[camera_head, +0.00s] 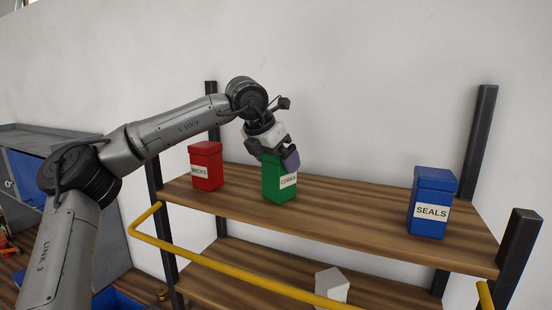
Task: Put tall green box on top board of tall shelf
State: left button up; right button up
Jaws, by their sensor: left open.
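The tall green box (276,183), with a label that seems to read CORKS, stands upright on the top board (340,213) of the tall shelf, between a red box and a blue box. My left gripper (276,158) reaches down from above and is at the top of the green box. Its jaws are open, with a finger in front of the box's upper right side. The gripper hides part of the box's top, and I cannot tell whether it touches the box. My right gripper is not in view.
A red box (206,166) labelled WICKS stands to the left on the top board, and a blue box (432,190) labelled SEALS to the right. Dark posts (479,140) rise at the shelf's corners. A yellow rail (230,268) runs in front. A white object (332,285) sits lower down.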

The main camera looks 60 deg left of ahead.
pick_arm(q)
jog(key=shift+r, duration=0.1)
jog(key=shift+r, duration=0.2)
jog(key=b+v, duration=0.2)
jog(key=v, duration=0.9)
jog(key=shift+s+r, duration=0.2)
jog(key=shift+r, duration=0.1)
jog(key=shift+d, duration=0.15)
